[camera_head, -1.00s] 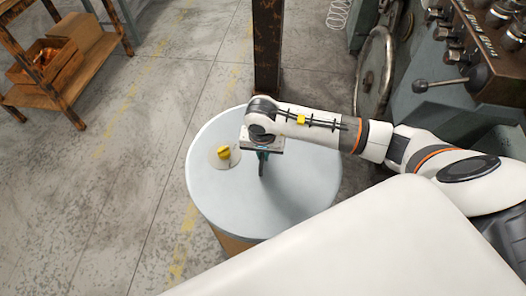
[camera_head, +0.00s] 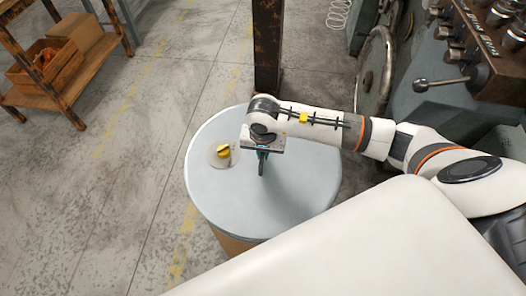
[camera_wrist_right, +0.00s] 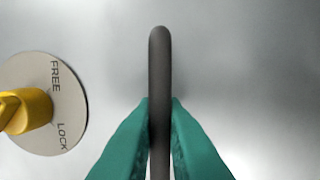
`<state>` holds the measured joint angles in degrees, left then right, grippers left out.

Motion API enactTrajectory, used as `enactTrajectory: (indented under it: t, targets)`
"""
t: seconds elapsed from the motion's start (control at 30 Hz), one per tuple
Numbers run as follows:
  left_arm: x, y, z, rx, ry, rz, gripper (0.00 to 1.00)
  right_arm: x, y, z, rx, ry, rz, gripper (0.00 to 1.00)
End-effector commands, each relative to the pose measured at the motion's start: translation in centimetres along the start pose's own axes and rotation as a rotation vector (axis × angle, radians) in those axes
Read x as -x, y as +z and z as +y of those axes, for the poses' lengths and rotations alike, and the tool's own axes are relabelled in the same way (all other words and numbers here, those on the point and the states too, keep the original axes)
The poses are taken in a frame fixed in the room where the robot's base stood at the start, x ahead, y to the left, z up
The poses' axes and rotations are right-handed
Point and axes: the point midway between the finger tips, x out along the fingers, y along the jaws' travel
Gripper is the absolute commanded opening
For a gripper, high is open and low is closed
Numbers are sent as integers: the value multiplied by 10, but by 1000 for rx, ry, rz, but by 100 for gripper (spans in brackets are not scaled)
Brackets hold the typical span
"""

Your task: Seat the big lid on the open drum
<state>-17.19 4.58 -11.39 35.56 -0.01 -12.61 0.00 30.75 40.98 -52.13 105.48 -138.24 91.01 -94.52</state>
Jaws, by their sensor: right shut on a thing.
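The big lid (camera_head: 225,195) is a wide pale grey disc lying over the top of the drum (camera_head: 232,243), whose brown side shows below its front edge. I cannot tell whether its rim is fully seated. A dark upright handle (camera_wrist_right: 160,60) stands on the lid. My right gripper (camera_head: 263,153) is above the lid, its teal fingers (camera_wrist_right: 160,125) shut on the handle from both sides. A yellow knob (camera_head: 223,151) sits on a round plate (camera_wrist_right: 70,105) marked FREE and LOCK, left of the handle. My left gripper is not in view.
A rusty post (camera_head: 267,50) stands just behind the drum. A green machine with a handwheel (camera_head: 375,70) and levers is at the right. A wooden shelf (camera_head: 50,90) with boxes is at the far left. The floor left of the drum is clear.

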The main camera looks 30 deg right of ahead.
Motion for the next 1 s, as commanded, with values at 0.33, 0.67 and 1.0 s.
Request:
enactTrajectory:
  t: [0.33, 0.67, 1.0]
  targets:
    - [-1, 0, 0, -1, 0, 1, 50, 1, 0, 1, 0, 3, -2, 0]
    - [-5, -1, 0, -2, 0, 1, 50, 0, -1, 1, -1, 3, -2, 0]
    - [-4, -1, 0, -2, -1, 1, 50, 0, -1, 1, -1, 3, -2, 0]
